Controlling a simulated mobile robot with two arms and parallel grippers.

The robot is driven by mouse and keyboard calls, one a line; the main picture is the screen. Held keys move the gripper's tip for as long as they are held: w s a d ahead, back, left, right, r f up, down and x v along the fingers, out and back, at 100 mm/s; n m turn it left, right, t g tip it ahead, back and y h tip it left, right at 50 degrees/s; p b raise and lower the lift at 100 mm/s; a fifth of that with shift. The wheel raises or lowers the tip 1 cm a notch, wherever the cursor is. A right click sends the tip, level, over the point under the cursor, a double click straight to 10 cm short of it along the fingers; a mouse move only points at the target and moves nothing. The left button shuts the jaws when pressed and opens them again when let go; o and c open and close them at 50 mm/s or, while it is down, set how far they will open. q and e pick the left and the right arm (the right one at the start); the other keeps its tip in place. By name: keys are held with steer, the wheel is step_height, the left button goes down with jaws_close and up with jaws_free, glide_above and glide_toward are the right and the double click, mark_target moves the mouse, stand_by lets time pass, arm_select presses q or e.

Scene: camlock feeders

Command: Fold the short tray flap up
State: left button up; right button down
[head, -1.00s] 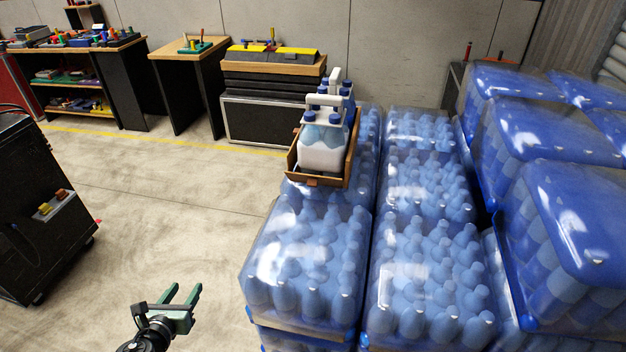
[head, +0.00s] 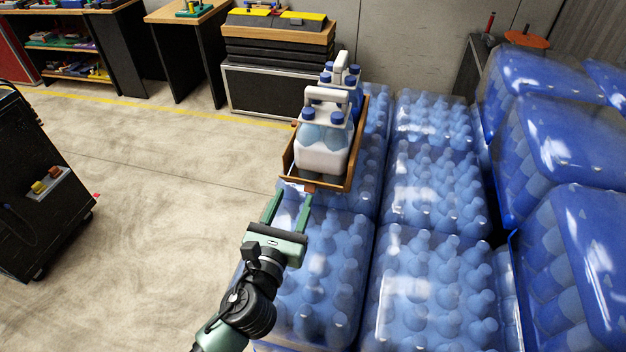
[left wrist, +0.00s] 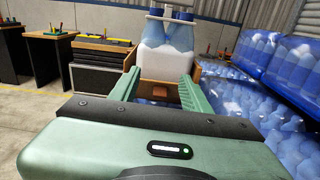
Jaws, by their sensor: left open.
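A brown tray (head: 354,150) stands on the wrapped bottle packs and holds two white carriers of blue-capped bottles, the nearer carrier (head: 318,158) at the tray's near end. The short flap (head: 310,188) shows as a small orange-brown piece low at that near end. Its exact angle is hard to tell. My left gripper (head: 291,197) is open, its green fingers pointing at the near end just in front of the flap. In the left wrist view the flap (left wrist: 160,89) shows between the open fingers. Contact cannot be told. My right gripper is out of view.
Wrapped bottle packs (head: 425,190) lie under and right of the tray, with taller blue-wrapped stacks (head: 550,145) farther right. A black cart (head: 35,190) stands at the left. Workbenches line the back wall. The floor (head: 150,190) left of the packs is clear.

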arm_select(q)
steer(key=w+d, duration=0.2)
steer(key=b, duration=0.3)
glide_toward(312, 188)
steer(key=w, duration=0.1)
steer(key=w+f+p, duration=0.1)
steer(key=w, duration=0.5)
steer(key=shift+w+d+f, duration=0.2)
steer(key=shift+w+d, duration=0.15)
steer(key=shift+d, duration=0.05)
steer(key=shift+w, duration=0.1)
jaws_close()
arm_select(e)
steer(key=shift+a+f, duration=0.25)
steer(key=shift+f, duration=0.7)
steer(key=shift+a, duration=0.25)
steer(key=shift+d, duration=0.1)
